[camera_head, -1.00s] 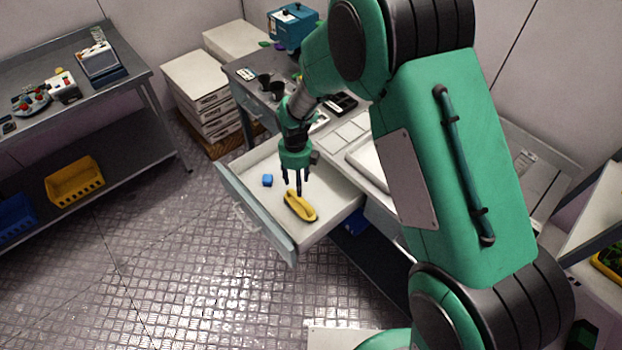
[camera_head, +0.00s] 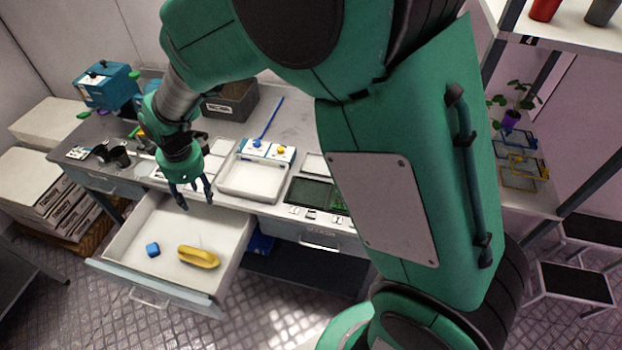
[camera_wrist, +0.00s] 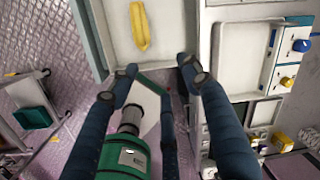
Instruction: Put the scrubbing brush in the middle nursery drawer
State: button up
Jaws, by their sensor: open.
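The yellow scrubbing brush (camera_head: 198,257) lies on the floor of the pulled-out drawer (camera_head: 128,234), toward its front right. A small blue block (camera_head: 153,249) lies left of it in the same drawer. In the wrist view the brush (camera_wrist: 139,27) lies in the drawer at the top, beyond my fingers. My gripper (camera_head: 197,203) is open and empty. It hangs above the back right part of the drawer, near the counter's front edge, apart from the brush. Its fingers also show in the wrist view (camera_wrist: 160,75).
The counter (camera_head: 290,118) behind the drawer bears a white tray (camera_head: 252,178), black cups (camera_head: 120,155), a grey bin (camera_head: 232,100) and a blue machine (camera_head: 105,85). Another drawer (camera_head: 318,240), closed, is to the right. Stacked white boxes (camera_head: 40,185) stand at left. A stool (camera_head: 575,283) stands at right.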

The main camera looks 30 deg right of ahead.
jog(key=s+d+r+n+t, duration=0.1)
jog(key=s+d+r+n, duration=0.45)
jog(key=r, duration=0.25)
jog(key=s+d+r+n+t, duration=0.1)
jog(key=s+d+r+n, duration=0.3)
jog(key=s+d+r, duration=0.4)
jog(key=s+d+r+n+t, duration=0.1)
jog(key=s+d+r+n, duration=0.2)
jog(key=s+n, duration=0.2)
jog(key=s+d+r+n+t, duration=0.1)
jog(key=s+d+r+n, duration=0.2)
jog(key=s, duration=0.6)
jog(key=shift+d+n+h, duration=0.3)
jog(key=shift+d+n, duration=0.3)
jog(key=shift+n, duration=0.55)
jog(key=shift+f, duration=0.15)
